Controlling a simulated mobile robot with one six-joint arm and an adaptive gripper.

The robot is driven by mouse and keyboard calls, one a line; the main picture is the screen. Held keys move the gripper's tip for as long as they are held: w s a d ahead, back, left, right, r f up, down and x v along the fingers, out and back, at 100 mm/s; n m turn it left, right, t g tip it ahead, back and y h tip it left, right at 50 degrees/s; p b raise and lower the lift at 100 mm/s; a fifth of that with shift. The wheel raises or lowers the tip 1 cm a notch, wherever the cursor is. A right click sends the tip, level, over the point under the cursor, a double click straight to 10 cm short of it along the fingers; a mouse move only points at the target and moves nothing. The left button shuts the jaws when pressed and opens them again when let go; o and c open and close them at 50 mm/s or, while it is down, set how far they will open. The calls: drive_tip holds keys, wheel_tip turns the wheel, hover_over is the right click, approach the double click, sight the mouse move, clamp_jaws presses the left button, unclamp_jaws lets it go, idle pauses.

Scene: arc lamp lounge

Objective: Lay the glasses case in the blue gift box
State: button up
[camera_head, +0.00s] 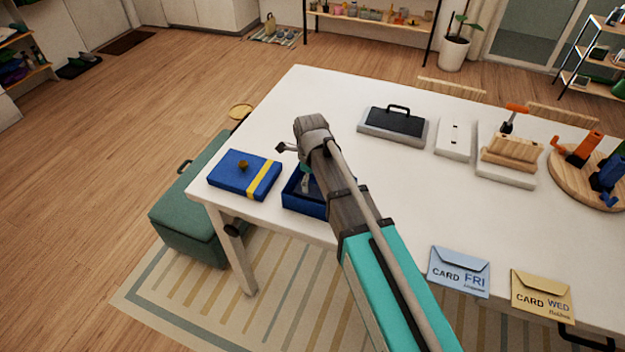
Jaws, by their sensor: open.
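The open blue gift box (302,206) stands near the table's front left edge, partly hidden by my arm. A blue lid (228,176) with a yellow band and a brown knob lies to its left. My gripper (298,166) is open, above and at the back of the box. One finger points left and the other reaches down over the box opening. I cannot make out the glasses case; the inside of the box is mostly hidden behind my arm and gripper.
On the white table (450,205) stand a black handled item on a grey base (393,124), a white block (454,141), a wooden rack (511,153) and a round board (572,186). Two card envelopes (459,271) (542,295) lie at the front edge. The table's middle is clear.

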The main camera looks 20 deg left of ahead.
wheel_tip(320, 180, up, 7)
drive_tip(key=p, duration=0.6)
drive_tip(key=shift+r+p, duration=0.15)
drive_tip(key=shift+p, duration=0.2)
idle(0.6)
drive_tip(key=s+d+n, duration=0.2)
drive_tip(key=d+n, duration=0.7)
drive_tip(key=d, duration=0.9)
drive_tip(key=s+d+n, duration=0.3)
drive_tip(key=d+n, duration=0.6)
drive_tip(key=d, duration=1)
drive_tip(key=shift+s+n, duration=0.35)
drive_tip(key=shift+n, duration=0.05)
